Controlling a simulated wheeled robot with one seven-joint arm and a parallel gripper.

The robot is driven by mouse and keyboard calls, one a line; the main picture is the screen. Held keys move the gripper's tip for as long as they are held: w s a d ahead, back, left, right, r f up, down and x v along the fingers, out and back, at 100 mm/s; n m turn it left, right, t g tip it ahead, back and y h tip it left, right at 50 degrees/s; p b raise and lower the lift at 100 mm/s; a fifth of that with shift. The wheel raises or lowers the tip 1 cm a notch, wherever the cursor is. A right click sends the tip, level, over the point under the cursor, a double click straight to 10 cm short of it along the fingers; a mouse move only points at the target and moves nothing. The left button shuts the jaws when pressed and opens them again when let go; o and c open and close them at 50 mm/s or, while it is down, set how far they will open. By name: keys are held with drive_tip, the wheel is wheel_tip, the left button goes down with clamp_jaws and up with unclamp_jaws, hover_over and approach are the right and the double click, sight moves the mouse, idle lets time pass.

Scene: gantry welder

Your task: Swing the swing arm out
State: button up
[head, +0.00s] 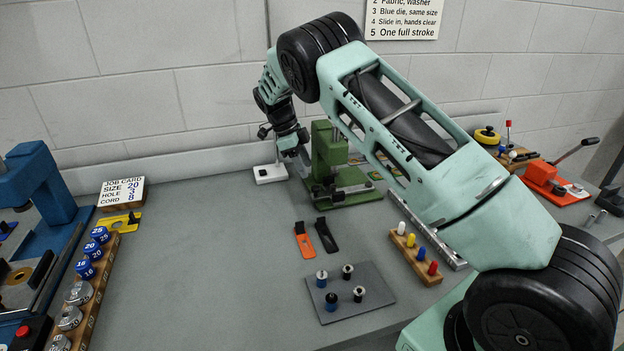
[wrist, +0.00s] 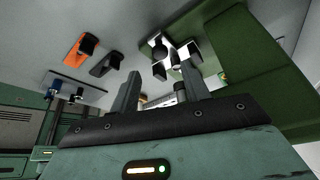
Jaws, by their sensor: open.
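The green bench machine (head: 330,155) stands at the back of the table, with a green base plate. In the wrist view its green body (wrist: 265,80) fills the right side. I cannot clearly pick out the swing arm; pale and black fittings (wrist: 165,62) show at the green machine just beyond the fingers. My gripper (head: 304,158) is at the machine's left side in the head view. In the wrist view my gripper (wrist: 158,80) is open, its two dark fingers apart. Nothing is clearly held. My own arm hides part of the machine's right side in the head view.
A small white block (head: 270,173) sits left of the machine. Orange (head: 304,241) and black (head: 326,236) tags lie in front, then a grey plate (head: 350,292) with several small posts. A wooden rack (head: 416,258) stands right. The left-middle table is clear.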

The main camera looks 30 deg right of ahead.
sight(315, 187)
drive_tip(key=p+x, duration=0.1)
drive_tip(key=x, duration=0.5)
drive_tip(key=shift+s+f, duration=0.1)
drive_tip(key=shift+f, duration=0.1)
clamp_jaws()
